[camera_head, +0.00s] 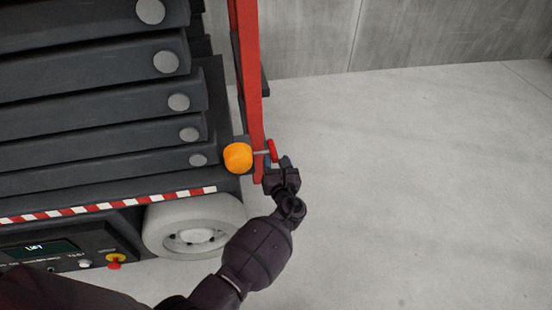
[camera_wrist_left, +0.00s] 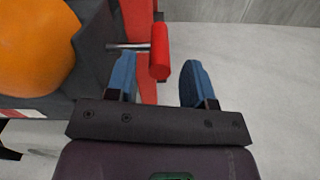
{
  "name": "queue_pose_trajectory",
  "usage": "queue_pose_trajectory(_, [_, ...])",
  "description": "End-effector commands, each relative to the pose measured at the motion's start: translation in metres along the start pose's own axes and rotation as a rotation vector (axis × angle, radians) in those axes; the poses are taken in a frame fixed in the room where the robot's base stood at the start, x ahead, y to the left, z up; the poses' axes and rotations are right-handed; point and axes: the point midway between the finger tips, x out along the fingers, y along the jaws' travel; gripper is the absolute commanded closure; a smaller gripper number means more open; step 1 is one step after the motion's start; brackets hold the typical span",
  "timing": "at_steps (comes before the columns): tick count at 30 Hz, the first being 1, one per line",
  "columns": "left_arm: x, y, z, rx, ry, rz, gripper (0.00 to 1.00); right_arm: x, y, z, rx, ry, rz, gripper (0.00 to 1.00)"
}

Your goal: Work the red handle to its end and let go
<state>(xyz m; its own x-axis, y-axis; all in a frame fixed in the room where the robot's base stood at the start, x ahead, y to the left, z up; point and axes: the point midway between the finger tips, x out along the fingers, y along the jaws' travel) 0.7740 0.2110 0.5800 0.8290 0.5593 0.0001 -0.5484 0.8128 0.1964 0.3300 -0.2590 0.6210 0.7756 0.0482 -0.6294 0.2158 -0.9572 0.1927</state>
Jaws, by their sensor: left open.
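The red handle (camera_head: 272,150) is a short red grip on a thin metal rod, beside an orange rounded knob (camera_head: 237,157) and a red upright post (camera_head: 249,75). In the left wrist view the red handle (camera_wrist_left: 159,52) stands upright at the end of its rod. My left gripper (camera_head: 278,163) is at the handle. In the wrist view its two blue fingertips (camera_wrist_left: 157,80) are apart, one on each side of the handle's lower end, with a clear gap to the right finger. The left finger is close to the handle; contact cannot be told. My right gripper is not in view.
A dark machine with stacked slats (camera_head: 90,120) fills the left side. Below are a pale wheel (camera_head: 190,225), a striped red and white edge (camera_head: 110,205) and a panel with a red button (camera_head: 115,258). The grey floor to the right is clear up to a grey wall.

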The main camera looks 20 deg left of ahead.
Motion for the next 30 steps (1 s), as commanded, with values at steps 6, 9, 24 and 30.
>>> queue_pose_trajectory(6, [0.017, 0.0, -0.001, 0.0, 0.001, 0.0, 0.52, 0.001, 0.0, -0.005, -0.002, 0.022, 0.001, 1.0])
queue_pose_trajectory(9, [0.019, 0.0, 0.0, -0.001, 0.001, 0.0, 0.52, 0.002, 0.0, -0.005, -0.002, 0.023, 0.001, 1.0])
queue_pose_trajectory(24, [0.019, 0.0, 0.0, -0.001, 0.0, 0.001, 0.93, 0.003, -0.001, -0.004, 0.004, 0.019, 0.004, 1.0])
queue_pose_trajectory(30, [0.019, 0.0, 0.0, -0.001, 0.0, 0.001, 1.0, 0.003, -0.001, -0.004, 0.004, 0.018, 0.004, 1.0])
